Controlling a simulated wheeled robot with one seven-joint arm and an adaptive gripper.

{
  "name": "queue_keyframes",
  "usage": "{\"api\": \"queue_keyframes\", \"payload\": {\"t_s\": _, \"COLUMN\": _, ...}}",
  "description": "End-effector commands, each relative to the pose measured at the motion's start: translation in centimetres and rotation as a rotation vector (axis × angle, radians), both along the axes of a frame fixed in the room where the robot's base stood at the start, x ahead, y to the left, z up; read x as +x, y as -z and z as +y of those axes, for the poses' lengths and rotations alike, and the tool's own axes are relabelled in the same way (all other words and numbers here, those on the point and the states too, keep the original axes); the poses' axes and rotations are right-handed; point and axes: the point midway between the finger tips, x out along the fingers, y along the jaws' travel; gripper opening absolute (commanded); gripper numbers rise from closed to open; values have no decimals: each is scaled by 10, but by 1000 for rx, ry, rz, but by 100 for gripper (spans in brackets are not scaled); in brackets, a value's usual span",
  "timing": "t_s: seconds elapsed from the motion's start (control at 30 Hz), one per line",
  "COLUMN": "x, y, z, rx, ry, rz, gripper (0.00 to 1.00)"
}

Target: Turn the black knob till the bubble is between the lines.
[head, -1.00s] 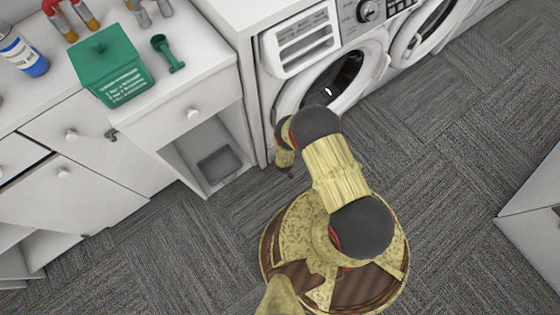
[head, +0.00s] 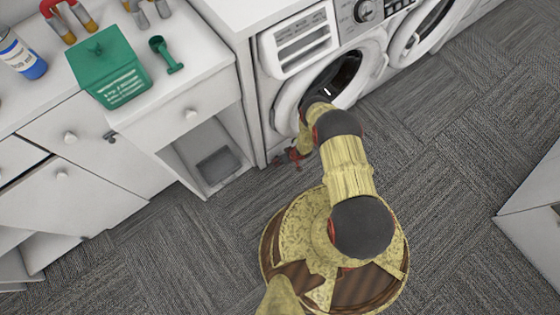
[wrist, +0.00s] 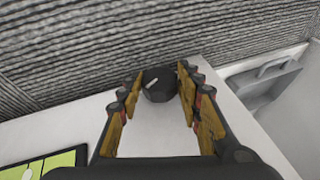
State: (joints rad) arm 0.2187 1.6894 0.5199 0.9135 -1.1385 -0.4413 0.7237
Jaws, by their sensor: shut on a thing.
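In the wrist view the black knob (wrist: 158,88), round with a white pointer line, stands on a white surface between the two fingers of my gripper (wrist: 160,78). My gripper is shut on it, one finger at each side. At the lower left of the wrist view is a black-framed green level window (wrist: 50,164) with dark lines. A pale rounded spot near the left corner may be the bubble, but the frame edge cuts the window off. In the head view my gripper (head: 294,154) is low before the washing machine, partly behind my arm; the knob is hidden there.
The washing machine (head: 290,100) and a white cabinet (head: 200,100) stand close to my gripper. Carpet (head: 460,150) is clear at the right.

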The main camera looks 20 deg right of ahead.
Motion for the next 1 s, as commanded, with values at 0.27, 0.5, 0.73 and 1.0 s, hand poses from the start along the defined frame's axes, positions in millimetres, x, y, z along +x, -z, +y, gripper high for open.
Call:
{"api": "queue_keyframes", "payload": {"t_s": 0.27, "x": 4, "y": 1, "z": -7, "rx": 141, "ry": 7, "rz": 44, "gripper": 10}}
{"api": "queue_keyframes", "payload": {"t_s": 0.5, "x": 4, "y": 3, "z": -9, "rx": 271, "ry": 5, "rz": 85, "gripper": 10}}
{"api": "queue_keyframes", "payload": {"t_s": 0.73, "x": 5, "y": 4, "z": -10, "rx": 367, "ry": 6, "rz": 116, "gripper": 10}}
{"api": "queue_keyframes", "payload": {"t_s": 1.0, "x": 6, "y": 4, "z": -11, "rx": 439, "ry": 8, "rz": 140, "gripper": 10}}
